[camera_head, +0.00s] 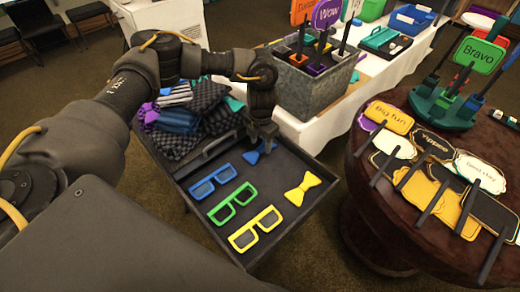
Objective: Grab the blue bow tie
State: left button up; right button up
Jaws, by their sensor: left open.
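The blue bow tie (252,157) lies on the dark tray (262,178), near its back edge. It is partly hidden behind my left gripper. My left gripper (264,146) points down right over the bow tie, with its jaws open. I cannot tell whether its fingers touch the bow tie. A yellow bow tie (302,188) lies nearer the tray's right side, apart from the gripper. My right gripper is out of view.
Blue (213,181), green (232,203) and yellow glasses (255,229) lie in the tray. Folded cloths (190,118) are heaped left of the gripper. A grey crate (303,88) of signs stands behind. A round table (365,190) with several signs is at right.

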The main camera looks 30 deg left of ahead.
pick_arm(q)
jog(key=shift+f, duration=0.8)
jog(key=shift+c, duration=0.3)
jog(key=c, duration=1)
jog(key=shift+r, duration=0.15)
